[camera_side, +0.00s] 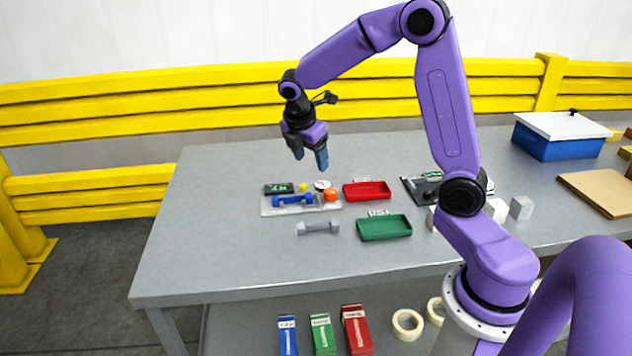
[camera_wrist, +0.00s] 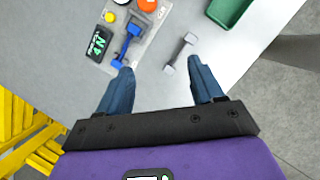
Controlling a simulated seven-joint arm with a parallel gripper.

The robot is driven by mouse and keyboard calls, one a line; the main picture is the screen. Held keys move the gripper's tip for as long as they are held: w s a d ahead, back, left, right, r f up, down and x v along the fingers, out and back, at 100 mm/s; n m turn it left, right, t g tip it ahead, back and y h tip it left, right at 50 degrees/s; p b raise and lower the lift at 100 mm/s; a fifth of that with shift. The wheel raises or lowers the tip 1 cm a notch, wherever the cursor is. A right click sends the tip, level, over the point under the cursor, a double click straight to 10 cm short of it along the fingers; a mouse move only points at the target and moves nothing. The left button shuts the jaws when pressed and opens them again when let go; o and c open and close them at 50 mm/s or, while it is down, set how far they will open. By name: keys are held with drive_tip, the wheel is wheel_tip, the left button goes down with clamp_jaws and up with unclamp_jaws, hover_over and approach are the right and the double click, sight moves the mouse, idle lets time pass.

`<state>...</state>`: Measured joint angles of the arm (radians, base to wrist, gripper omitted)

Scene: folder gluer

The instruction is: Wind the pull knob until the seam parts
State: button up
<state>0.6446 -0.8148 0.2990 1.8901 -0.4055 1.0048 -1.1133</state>
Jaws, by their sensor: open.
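A light grey panel (camera_side: 270,211) lies on the table and carries a blue bar-shaped part (camera_side: 290,201), an orange round knob (camera_side: 330,194), a small yellow button (camera_side: 303,187), a white disc (camera_side: 322,184) and a black display (camera_side: 279,189) with green marks. I cannot tell for certain which is the pull knob, nor make out a seam. In the wrist view the blue part (camera_wrist: 128,42) and orange knob (camera_wrist: 147,5) lie beyond my left finger. My gripper (camera_side: 311,160) is open and empty, above the panel, touching nothing; its fingers also show in the wrist view (camera_wrist: 158,76).
A grey dumbbell-shaped piece (camera_side: 318,228) lies in front of the panel. A red tray (camera_side: 367,191) and a green tray (camera_side: 384,228) stand to its right. A blue box with white lid (camera_side: 560,140) is at the far right. The table's left side (camera_side: 195,235) is clear.

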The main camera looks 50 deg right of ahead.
drive_tip(key=s+a+m+y, duration=0.1)
drive_tip(key=s+a, duration=0.7)
drive_tip(key=a, duration=0.1)
drive_tip(key=shift+s+a+r+m+t+y, duration=0.3)
drive_tip(key=shift+s+a+r+m, duration=0.05)
drive_tip(key=shift+s+r+m, duration=0.1)
drive_tip(key=s+a+m+y, duration=0.1)
drive_tip(key=s+a, duration=0.1)
drive_tip(key=s, duration=0.8)
drive_tip(key=s+a+m+y, duration=0.1)
drive_tip(key=s+a+m, duration=0.1)
drive_tip(key=s, duration=0.8)
drive_tip(key=shift+s+a+f+g+y, duration=0.2)
drive_tip(key=shift+f+g+y, duration=0.1)
drive_tip(key=shift+f+g, duration=0.1)
drive_tip(key=shift+w, duration=0.1)
